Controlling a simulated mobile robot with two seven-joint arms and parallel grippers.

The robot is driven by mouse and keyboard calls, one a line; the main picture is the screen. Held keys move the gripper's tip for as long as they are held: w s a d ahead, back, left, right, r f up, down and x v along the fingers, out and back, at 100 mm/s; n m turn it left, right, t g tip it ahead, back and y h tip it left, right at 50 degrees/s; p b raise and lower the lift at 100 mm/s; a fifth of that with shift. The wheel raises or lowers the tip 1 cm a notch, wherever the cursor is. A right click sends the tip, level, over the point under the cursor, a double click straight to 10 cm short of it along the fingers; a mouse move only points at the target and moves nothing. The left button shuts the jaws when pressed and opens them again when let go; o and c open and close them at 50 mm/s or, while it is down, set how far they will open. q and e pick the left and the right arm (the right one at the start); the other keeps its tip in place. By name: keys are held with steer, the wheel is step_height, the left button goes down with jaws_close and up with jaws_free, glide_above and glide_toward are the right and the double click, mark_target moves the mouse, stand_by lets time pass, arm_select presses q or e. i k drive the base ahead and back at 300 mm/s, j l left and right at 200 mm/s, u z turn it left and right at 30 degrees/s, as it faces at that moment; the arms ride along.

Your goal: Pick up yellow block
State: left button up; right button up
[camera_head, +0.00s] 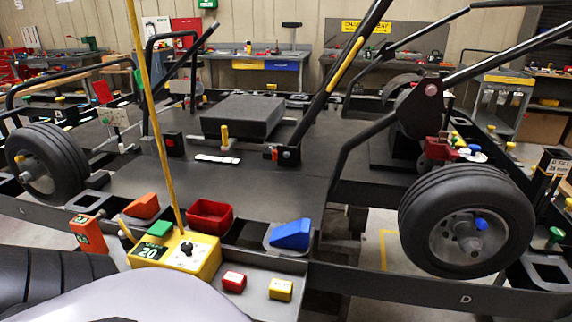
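A small yellow block (281,289) sits on the grey front ledge near the bottom middle. It has a dark mark on its front face, which is too small to read. A small red block (234,282) sits just left of it, with a gap between them. Neither of my grippers shows in the head view, and nothing is touching the yellow block.
A yellow box (192,262) with a dial and a tall yellow pole stands left of the blocks. A red bin (210,215) and a blue wedge (291,234) are behind. A large wheel (466,222) stands at right. Black bars rise over the dark deck (270,185).

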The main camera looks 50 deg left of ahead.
mark_target(281, 288)
steer(key=i+l+u, duration=0.2)
steer(key=u, duration=0.2)
steer(key=i+l+u, duration=0.15)
steer(key=l+u, duration=0.25)
steer(key=i+l+u, duration=0.1)
steer(key=u, duration=0.3)
steer(key=l+u, duration=0.4)
steer(key=i, duration=0.05)
